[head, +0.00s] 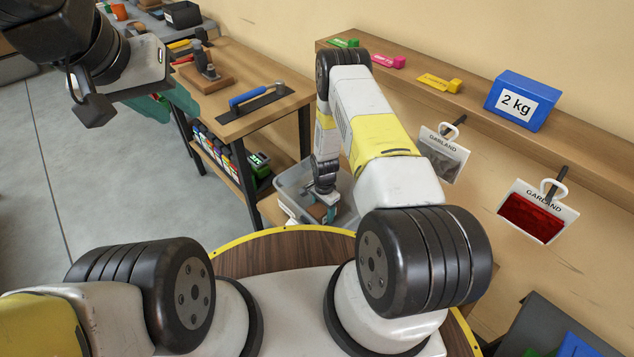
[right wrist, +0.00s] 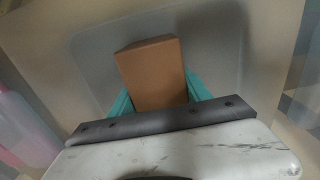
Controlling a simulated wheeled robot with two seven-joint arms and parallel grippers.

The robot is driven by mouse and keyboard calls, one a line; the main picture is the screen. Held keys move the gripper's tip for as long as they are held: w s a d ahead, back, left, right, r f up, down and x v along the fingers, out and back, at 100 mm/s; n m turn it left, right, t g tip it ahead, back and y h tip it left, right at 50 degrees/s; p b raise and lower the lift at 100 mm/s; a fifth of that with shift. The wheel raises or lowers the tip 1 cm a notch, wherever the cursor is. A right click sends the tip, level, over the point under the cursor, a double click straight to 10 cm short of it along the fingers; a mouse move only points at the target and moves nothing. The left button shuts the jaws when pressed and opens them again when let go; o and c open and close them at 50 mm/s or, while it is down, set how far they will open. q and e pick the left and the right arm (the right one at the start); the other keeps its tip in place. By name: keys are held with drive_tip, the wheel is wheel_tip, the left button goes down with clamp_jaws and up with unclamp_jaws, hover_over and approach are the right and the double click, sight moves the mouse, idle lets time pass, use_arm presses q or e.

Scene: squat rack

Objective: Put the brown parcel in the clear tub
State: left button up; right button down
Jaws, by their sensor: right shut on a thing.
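The brown parcel (right wrist: 152,75) is a plain brown box held between the teal fingers of my right gripper (right wrist: 155,92) in the right wrist view. In the head view the right gripper (head: 325,207) points down inside the clear tub (head: 291,183), with a small part of the parcel (head: 318,211) showing at its fingers. The tub's pale walls and floor surround the parcel in the right wrist view; whether the parcel touches the floor I cannot tell. My left gripper (head: 165,104) has teal fingers, is at the upper left away from the tub, and its opening is unclear.
A wooden bench (head: 235,75) with a blue-handled trowel (head: 259,97) stands left of the tub, with several boxes on its lower shelf. A wall shelf (head: 470,96) holds a blue 2 kg box (head: 522,101). Two hanging GARLAND packets (head: 537,212) are at the right. Open floor lies left.

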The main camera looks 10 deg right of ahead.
drive_tip(key=shift+c, duration=2.4)
unclamp_jaws()
drive_tip(key=shift+f, duration=0.1)
wheel_tip(320, 180, up, 12)
drive_tip(key=shift+r, duration=0.1)
wheel_tip(320, 180, up, 33)
drive_tip(key=s+n+t+y, duration=0.1)
drive_tip(key=s+n+t, duration=0.15)
drive_tip(key=n, duration=0.25)
drive_tip(key=s+r+n+t, duration=0.2)
drive_tip(key=s+r+n, duration=0.1)
drive_tip(key=s+r, duration=0.5)
drive_tip(key=s+r+n+t+y, duration=0.1)
drive_tip(key=s+r+n, duration=0.2)
drive_tip(key=s+r, duration=0.6)
drive_tip(key=s, duration=0.5)
drive_tip(key=shift+d+r+n+t, duration=0.25)
drive_tip(key=shift+r+n+t, duration=0.05)
drive_tip(key=shift+n+t, duration=0.1)
